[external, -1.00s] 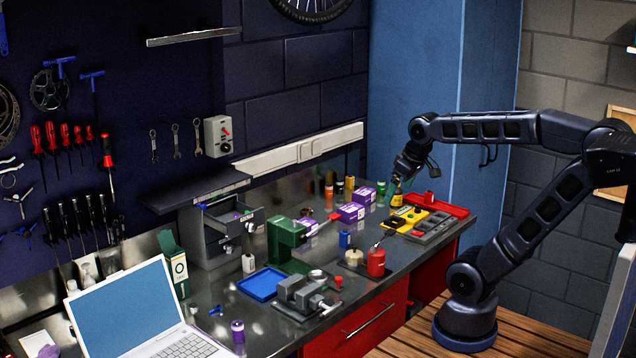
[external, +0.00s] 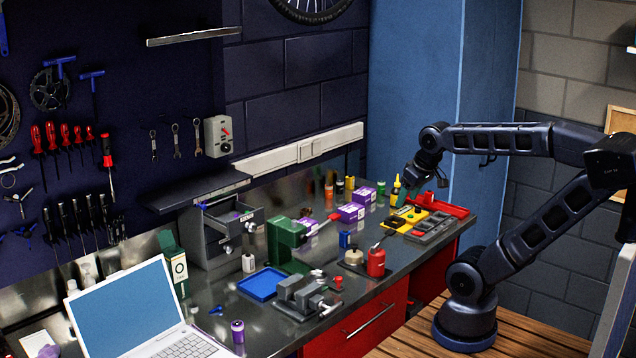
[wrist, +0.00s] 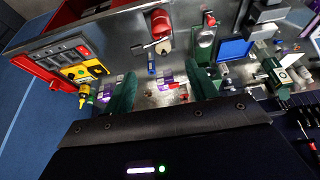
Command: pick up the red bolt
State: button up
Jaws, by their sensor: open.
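A small red piece (external: 338,281) stands on the bench beside the grey vise (external: 297,295) and may be the red bolt; it is too small to be sure. A small red shape (wrist: 210,19) in the wrist view, between the red canister and the vise, looks like the same piece. My gripper (external: 412,194) is over the far right of the bench, near the yellow tray and well away from this piece. In the wrist view its two dark green fingers stand wide apart (wrist: 162,88), with nothing held between them.
A red canister (external: 376,263) and green press (external: 285,240) stand mid-bench. A blue tray (external: 261,284) lies left of the vise.

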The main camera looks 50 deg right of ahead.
jog(key=shift+c, duration=0.7)
